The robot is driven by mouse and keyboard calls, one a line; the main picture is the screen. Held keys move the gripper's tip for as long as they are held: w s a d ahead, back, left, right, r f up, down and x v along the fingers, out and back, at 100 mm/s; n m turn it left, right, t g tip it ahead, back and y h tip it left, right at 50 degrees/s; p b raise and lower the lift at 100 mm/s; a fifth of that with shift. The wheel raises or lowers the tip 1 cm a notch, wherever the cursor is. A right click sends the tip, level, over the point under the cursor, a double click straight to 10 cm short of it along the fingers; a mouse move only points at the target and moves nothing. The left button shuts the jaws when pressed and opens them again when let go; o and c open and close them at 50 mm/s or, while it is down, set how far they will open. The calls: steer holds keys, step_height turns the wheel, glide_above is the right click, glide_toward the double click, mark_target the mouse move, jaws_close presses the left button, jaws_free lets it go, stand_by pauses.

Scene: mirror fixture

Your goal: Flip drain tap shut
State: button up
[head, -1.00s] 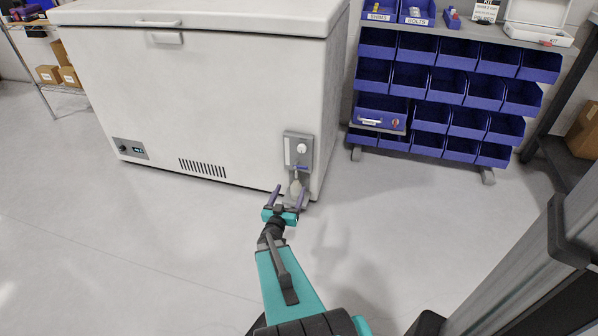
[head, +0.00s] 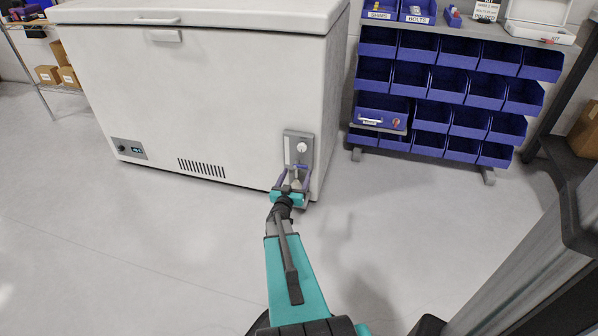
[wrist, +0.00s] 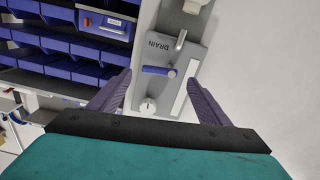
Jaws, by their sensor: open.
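The grey drain panel (head: 291,142) is on the lower right front of the white chest freezer (head: 220,100). In the wrist view the panel (wrist: 150,55) appears upside down, with the word DRAIN, a blue tap lever (wrist: 158,71), a metal pin or spout (wrist: 180,40) and a round white knob (wrist: 147,106). The lever lies roughly crosswise on the panel. My gripper (head: 294,172) is in front of the panel's lower part. In the wrist view my gripper (wrist: 160,82) is open, its purple fingers on either side of the lever, with no clear contact. In the head view my gripper mostly hides the lever.
Below the panel a grey-white part (wrist: 193,5) sits near the floor. A rack of blue bins (head: 445,90) stands to the right. Open floor (head: 130,240) lies in front of the freezer.

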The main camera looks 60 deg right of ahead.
mark_target(300, 167)
steer(key=shift+b+x, duration=0.45)
steer(key=shift+x, duration=1.75)
steer(key=c, duration=1.1)
steer(key=shift+o, duration=0.2)
steer(key=shift+f+m, duration=0.1)
steer(key=shift+m, duration=0.6)
steer(key=o, duration=1.1)
steer(key=shift+c, duration=0.2)
steer(key=shift+s+a, duration=0.15)
